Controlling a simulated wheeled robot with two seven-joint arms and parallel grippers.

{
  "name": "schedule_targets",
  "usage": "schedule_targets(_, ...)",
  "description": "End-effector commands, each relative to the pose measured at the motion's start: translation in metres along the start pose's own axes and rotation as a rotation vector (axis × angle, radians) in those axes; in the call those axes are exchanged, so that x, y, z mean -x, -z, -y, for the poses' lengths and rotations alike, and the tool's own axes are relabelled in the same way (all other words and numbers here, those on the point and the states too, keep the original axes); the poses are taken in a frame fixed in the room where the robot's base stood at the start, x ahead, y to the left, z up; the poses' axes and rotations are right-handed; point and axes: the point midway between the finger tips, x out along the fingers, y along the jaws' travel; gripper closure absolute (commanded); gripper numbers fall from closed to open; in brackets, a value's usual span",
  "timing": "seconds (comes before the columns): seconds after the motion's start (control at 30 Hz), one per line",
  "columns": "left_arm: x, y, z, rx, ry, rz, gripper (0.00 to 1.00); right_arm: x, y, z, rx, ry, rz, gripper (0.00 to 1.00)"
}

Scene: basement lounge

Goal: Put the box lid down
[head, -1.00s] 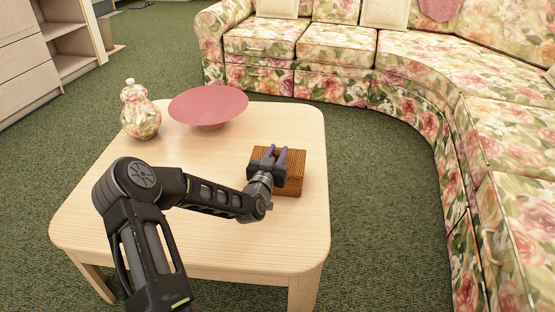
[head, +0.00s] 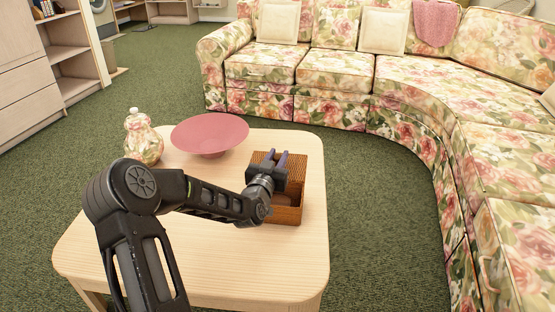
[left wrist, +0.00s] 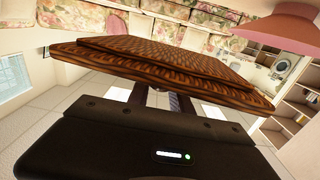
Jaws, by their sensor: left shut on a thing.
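A brown woven box (head: 289,214) stands on the pale wooden table (head: 225,270), and its dark inside shows below my left gripper. The woven box lid (head: 299,167) is off the box's front part and sits at its far side, held by my left gripper (head: 273,158). The left wrist view shows the lid (left wrist: 165,62) large and tilted across the picture, with the fingers of my left gripper (left wrist: 160,100) under it, shut on it. How far the lid is above the box is hard to tell. My right gripper is not in view.
A pink bowl (head: 210,132) and a floral jar (head: 143,142) stand at the table's back left. A floral sofa (head: 420,80) curves behind and to the right. The table's front and left are clear apart from my arm above them.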

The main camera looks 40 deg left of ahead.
Motion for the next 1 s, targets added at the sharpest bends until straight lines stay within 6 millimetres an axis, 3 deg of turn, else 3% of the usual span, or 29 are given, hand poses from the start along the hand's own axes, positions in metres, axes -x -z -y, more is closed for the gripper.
schedule_targets(0.73, 0.000, 0.001, -0.001, -0.001, -0.003, -0.002, 1.00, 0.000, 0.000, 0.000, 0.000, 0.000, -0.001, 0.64)
schedule_targets(0.87, 0.006, -0.005, -0.015, -0.001, -0.040, -0.001, 1.00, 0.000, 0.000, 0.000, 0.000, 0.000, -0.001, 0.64)
schedule_targets(1.0, 0.022, -0.005, -0.054, -0.003, -0.134, -0.002, 1.00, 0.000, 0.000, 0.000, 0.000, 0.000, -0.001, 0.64)
